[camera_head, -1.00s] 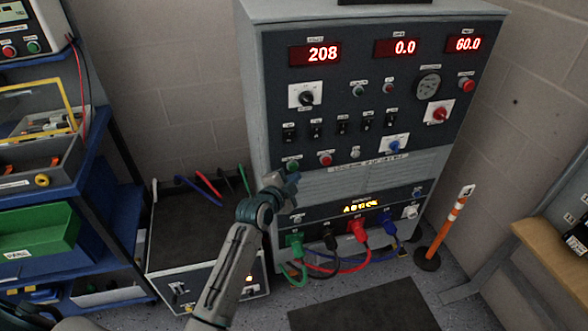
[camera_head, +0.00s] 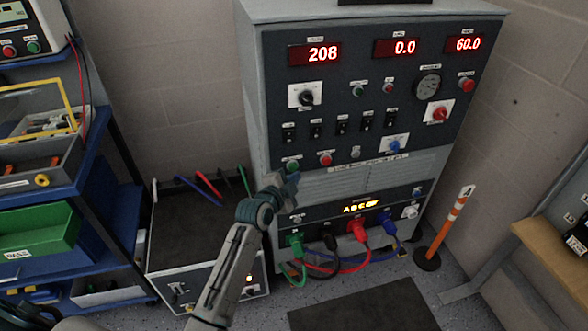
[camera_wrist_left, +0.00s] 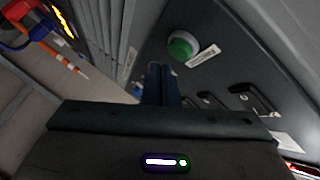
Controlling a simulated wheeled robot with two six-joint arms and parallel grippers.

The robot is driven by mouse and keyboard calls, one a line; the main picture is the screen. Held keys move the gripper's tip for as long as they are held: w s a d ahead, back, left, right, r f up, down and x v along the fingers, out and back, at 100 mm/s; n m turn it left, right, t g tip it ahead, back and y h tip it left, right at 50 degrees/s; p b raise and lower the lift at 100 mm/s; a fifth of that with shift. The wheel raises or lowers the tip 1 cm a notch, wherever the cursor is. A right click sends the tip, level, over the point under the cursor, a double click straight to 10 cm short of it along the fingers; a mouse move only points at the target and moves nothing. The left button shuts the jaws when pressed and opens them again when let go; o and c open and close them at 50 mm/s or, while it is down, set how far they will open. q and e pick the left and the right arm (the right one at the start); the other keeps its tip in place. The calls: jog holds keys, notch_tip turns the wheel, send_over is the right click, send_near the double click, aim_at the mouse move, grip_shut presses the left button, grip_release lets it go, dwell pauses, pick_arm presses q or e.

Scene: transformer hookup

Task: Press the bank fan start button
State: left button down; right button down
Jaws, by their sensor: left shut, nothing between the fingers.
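A green push button (camera_head: 292,166) sits at the lower left of the tall cabinet's control panel. It shows large in the left wrist view (camera_wrist_left: 183,46), with a white label whose text I cannot read. My left gripper (camera_head: 289,181) is shut and empty, just below the green button in the head view. In the left wrist view the closed blue fingers (camera_wrist_left: 162,78) point toward the panel, a little left of and below the button. I see no clear contact. My right gripper is not in view.
The tall cabinet (camera_head: 262,110) carries a red button (camera_head: 325,159), several black switches (camera_head: 341,126) and red displays (camera_head: 315,53). Coloured cables plug in below. A low box (camera_head: 196,230) and a blue shelf (camera_head: 118,205) stand left; an orange-white post (camera_head: 452,225) stands right.

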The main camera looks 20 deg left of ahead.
pick_arm(q)
jog(key=shift+a, duration=0.1)
jog(key=shift+w+a, duration=0.15)
jog(key=shift+w, duration=0.2)
jog(key=shift+w+a+b, duration=0.25)
jog(key=shift+w+b, duration=0.1)
dwell(0.6)
jog(key=shift+s+d+p, duration=0.3)
jog(key=shift+s+d, duration=0.2)
jog(key=shift+s, duration=0.25)
